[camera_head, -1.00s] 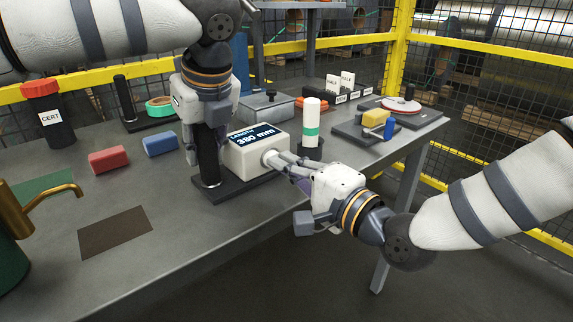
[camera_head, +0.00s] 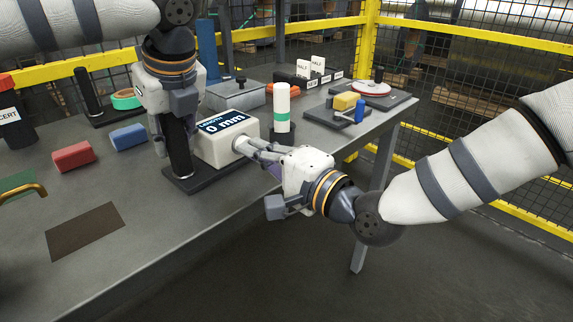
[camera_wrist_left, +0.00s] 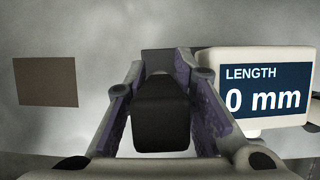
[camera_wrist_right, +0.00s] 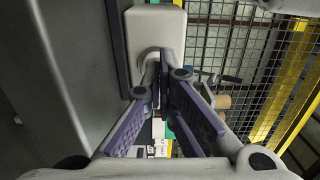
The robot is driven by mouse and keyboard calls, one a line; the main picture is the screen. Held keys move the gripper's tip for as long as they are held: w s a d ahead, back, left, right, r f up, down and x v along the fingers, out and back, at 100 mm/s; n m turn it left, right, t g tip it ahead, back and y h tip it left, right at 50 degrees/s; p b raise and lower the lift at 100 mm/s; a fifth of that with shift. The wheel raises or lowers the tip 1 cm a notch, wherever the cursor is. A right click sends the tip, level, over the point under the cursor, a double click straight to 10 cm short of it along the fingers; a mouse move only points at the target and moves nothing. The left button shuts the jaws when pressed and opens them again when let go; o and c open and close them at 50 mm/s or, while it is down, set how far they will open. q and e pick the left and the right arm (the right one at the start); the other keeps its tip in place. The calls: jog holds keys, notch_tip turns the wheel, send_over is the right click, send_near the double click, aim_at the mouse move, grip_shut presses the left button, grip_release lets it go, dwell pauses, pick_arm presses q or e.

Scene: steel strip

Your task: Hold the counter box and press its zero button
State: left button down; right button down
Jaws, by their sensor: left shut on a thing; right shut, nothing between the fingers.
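The white counter box (camera_head: 212,151) stands on a dark base plate (camera_head: 205,181) on the table, with a black upright post (camera_head: 180,158) at its left. Its blue display reads LENGTH 0 mm, also clear on the box in the left wrist view (camera_wrist_left: 265,90). My left gripper (camera_head: 172,130) is shut on the post, which shows between its fingers in the left wrist view (camera_wrist_left: 160,118). My right gripper (camera_head: 246,147) is shut and empty, its fingertips at the round button (camera_wrist_right: 149,63) on the box's side. The fingertips partly hide the button; exact contact is hard to tell.
A white and green cylinder (camera_head: 282,105) stands close behind the box. A red block (camera_head: 73,156) and a blue block (camera_head: 128,137) lie to the left. A brown mat (camera_head: 86,231) lies in front on clear table. Yellow-framed mesh fencing (camera_head: 490,40) is behind.

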pick_arm(q)
jog(key=shift+f, duration=0.15)
pick_arm(e)
jog(key=v, duration=1.2)
jog(key=shift+d, duration=0.15)
pick_arm(q)
jog(key=c, duration=1)
grip_release()
jog(key=shift+c, duration=0.2)
jog(key=o, duration=0.5)
jog(key=shift+o, duration=0.2)
